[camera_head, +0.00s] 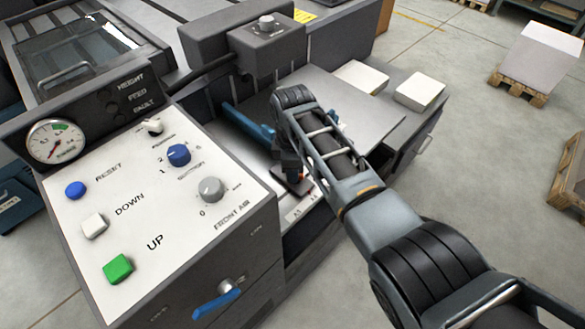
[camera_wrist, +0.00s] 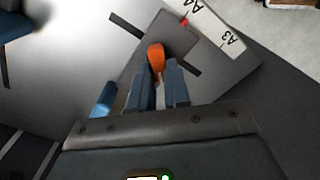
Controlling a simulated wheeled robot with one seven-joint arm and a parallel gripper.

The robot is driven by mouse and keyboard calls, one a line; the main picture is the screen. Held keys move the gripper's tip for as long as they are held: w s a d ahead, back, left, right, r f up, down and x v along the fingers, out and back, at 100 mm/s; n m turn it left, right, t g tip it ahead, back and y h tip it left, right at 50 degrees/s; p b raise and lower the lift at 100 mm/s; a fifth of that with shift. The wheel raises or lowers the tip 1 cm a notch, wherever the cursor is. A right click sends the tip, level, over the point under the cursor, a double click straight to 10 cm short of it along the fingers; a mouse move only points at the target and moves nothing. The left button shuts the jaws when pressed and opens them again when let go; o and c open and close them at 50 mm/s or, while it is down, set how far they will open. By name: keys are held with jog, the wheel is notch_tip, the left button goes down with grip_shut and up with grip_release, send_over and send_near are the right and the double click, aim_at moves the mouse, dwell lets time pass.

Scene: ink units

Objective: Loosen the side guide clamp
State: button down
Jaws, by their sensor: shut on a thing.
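The side guide clamp shows as an orange lever (camera_wrist: 156,54) on a dark grey block (camera_wrist: 178,38) in the wrist view. My gripper (camera_wrist: 160,82) has its two blue-grey fingers close together on either side of the lever's near part, shut on it. The block sits by a pale scale marked A4 and A3 (camera_wrist: 222,32), with a small red mark at its edge. In the head view my gripper (camera_head: 291,165) reaches down to the feed table, and only a bit of the orange lever (camera_head: 298,178) shows. My arm and fingers hide most of the clamp there.
A control panel (camera_head: 135,215) with buttons and knobs stands left of my arm, with a blue handle (camera_head: 216,303) on its front. A blue bar (camera_head: 243,122) lies close behind my gripper. A grey plate (camera_head: 365,105) and paper stacks (camera_head: 419,91) are at the right.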

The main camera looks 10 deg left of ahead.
dwell(0.4)
jog(key=c, duration=1.1)
grip_release()
jog(key=shift+r, duration=0.1)
notch_tip(320, 180, up, 8)
jog(key=shift+f+p, duration=0.15)
jog(key=shift+p, duration=0.15)
